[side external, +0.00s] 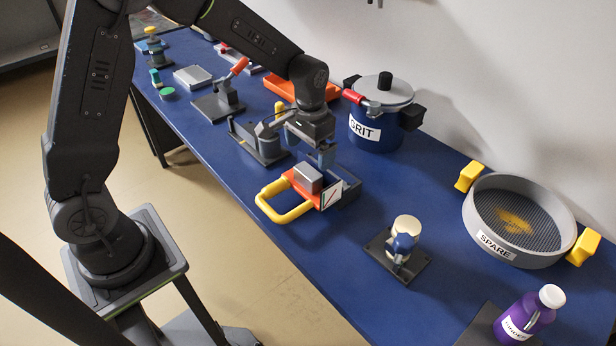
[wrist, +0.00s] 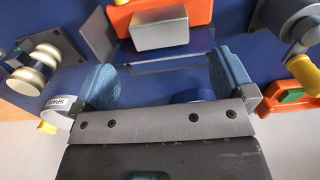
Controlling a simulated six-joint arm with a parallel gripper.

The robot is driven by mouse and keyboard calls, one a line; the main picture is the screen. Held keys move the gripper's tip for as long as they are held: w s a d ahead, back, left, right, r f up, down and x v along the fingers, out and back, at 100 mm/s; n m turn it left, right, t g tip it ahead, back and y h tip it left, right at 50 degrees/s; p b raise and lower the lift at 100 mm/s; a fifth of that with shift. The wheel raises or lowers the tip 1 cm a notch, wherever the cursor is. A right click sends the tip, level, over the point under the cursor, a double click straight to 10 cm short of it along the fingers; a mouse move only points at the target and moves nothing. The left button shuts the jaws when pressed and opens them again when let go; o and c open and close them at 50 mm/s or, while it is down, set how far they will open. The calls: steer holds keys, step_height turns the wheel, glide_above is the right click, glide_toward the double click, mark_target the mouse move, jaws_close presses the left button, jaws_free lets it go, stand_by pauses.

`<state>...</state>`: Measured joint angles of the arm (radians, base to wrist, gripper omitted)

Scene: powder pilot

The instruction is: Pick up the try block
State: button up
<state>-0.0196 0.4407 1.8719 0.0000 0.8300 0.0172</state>
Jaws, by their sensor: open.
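A grey rectangular block (side external: 308,177), which seems to be the try block, sits on an orange piece (side external: 300,191) with a yellow loop handle (side external: 285,208). An upright plate with a diagonal line (side external: 332,195) stands beside it. In the wrist view the block (wrist: 160,32) shows near the top, beyond the fingertips, on the orange piece (wrist: 128,20). My gripper (side external: 322,155) is just above and behind the block in the side view. Its blue-padded fingers (wrist: 165,80) are wide apart with nothing between them, and not around the block.
A grey clamp fixture (side external: 262,140) stands close by to the left. A pot labelled GRIT (side external: 378,130) is behind right. A cream-topped stand (side external: 400,250), a sieve labelled SPARE (side external: 490,243) and a purple bottle (side external: 525,316) are to the right. Blue table (side external: 345,265) is bare in front.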

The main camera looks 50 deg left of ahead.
mark_target(308, 171)
steer(key=shift+s+f, duration=0.2)
steer(key=shift+f, duration=2.9)
steer(key=c, duration=1.2)
steer(key=shift+r, duration=0.5)
step_height(308, 171, up, 4)
steer(key=shift+a+f, duration=0.15)
steer(key=shift+f, duration=0.05)
steer(key=s+a+r, duration=0.1)
steer(key=a+r, duration=0.1)
steer(key=a, duration=0.1)
steer(key=s+a+r, duration=0.2)
steer(key=a, duration=0.2)
steer(key=s+a+r, duration=0.2)
steer(key=a, duration=0.1)
steer(key=shift+a+r, duration=0.15)
steer(key=shift+r, duration=0.1)
